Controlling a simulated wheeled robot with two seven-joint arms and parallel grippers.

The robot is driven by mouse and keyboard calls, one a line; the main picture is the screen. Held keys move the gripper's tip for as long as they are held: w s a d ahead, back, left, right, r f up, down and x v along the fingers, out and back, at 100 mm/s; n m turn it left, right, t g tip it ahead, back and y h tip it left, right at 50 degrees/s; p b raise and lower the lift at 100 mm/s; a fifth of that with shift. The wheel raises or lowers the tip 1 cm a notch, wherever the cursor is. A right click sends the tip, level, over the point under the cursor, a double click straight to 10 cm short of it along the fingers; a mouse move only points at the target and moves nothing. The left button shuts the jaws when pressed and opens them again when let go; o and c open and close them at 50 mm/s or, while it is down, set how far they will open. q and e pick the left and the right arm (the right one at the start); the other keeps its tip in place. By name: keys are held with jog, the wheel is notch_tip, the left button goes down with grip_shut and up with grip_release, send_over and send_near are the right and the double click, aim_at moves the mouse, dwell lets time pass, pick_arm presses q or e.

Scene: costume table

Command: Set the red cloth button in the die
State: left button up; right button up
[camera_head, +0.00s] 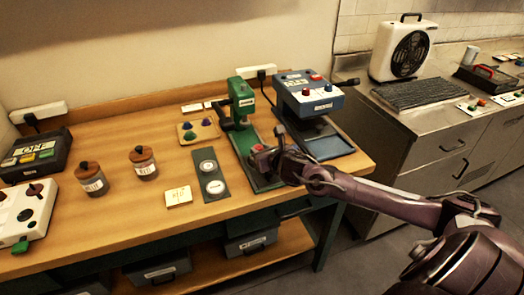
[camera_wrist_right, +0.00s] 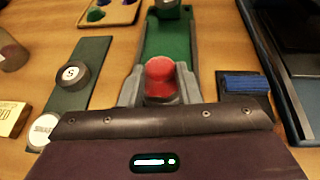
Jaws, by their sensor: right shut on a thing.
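The red cloth button (camera_wrist_right: 160,78) shows as a red domed piece between the fingers of my right gripper (camera_wrist_right: 160,92) in the right wrist view. My right gripper is shut on it, over the front of the green press's base (camera_wrist_right: 168,42). In the head view my right gripper (camera_head: 266,158) is at the front of the green press (camera_head: 241,100), and a bit of red shows there. A grey rim shows around the button; I cannot tell whether it is the die or whether the button touches it. My left gripper is not in view.
A blue machine (camera_head: 308,97) with a tray stands close on the right. A green strip (camera_head: 211,176) with two round white-topped pieces lies to the left. A wooden tray (camera_head: 197,131) holds coloured domes. Two lidded jars (camera_head: 144,163) stand farther left.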

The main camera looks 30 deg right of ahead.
jog(key=shift+f+b, duration=0.65)
jog(key=shift+f, duration=0.1)
jog(key=o, duration=0.7)
jog(key=shift+c, duration=0.2)
jog(key=shift+s+r, duration=0.1)
jog(key=shift+s, duration=0.05)
jog(key=p+v, duration=0.7)
jog(key=v, duration=0.3)
jog(key=shift+s, duration=0.35)
jog(key=shift+a+r, duration=0.1)
jog(key=shift+r, duration=0.05)
